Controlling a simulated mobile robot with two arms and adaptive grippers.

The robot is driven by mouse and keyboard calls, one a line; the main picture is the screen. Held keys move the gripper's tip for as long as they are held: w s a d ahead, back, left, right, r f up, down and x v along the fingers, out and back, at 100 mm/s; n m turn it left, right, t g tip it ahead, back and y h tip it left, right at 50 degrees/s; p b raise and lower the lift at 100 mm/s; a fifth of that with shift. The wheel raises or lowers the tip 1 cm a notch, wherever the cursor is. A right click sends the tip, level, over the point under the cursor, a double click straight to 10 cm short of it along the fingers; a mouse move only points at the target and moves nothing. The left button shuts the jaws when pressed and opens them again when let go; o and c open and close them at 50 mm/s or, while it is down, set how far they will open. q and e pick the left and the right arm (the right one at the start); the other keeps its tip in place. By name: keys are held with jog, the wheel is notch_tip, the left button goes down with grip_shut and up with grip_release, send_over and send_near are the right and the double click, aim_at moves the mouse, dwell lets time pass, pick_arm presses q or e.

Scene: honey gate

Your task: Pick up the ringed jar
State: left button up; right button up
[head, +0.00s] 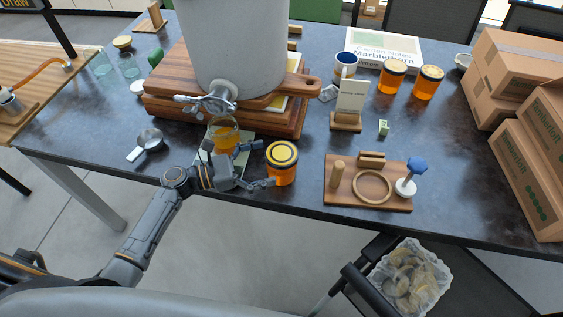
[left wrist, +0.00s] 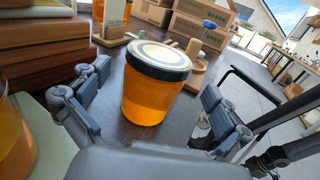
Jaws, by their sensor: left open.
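The ringed jar (head: 282,165) is an orange honey jar with a dark-edged lid bearing a ring pattern. It stands upright near the table's front edge. My left gripper (head: 257,166) is open just to the left of it, low over the table. In the left wrist view the jar (left wrist: 152,90) stands ahead between the two spread fingers of the gripper (left wrist: 150,112), which are not closed on it. I cannot tell whether a finger touches it. My right gripper is not in view.
A glass of honey (head: 223,136) stands under the tap of the big grey tank (head: 232,45), left of the jar. A wooden board with a ring (head: 368,184) lies to the right. Two more jars (head: 392,77) stand at the back. Cardboard boxes (head: 525,90) fill the right end.

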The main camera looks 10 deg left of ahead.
aim_at(281, 156)
pick_arm(q)
jog(key=x, duration=0.2)
jog(key=p+x, duration=0.1)
jog(key=x, duration=0.1)
jog(key=shift+w+a+r, duration=0.1)
jog(key=shift+w+r, duration=0.05)
jog(key=shift+r, duration=0.15)
jog(key=shift+w+d+f, duration=0.1)
jog(key=shift+d, duration=0.1)
jog(key=c, duration=1.7)
jog(key=shift+c, duration=0.6)
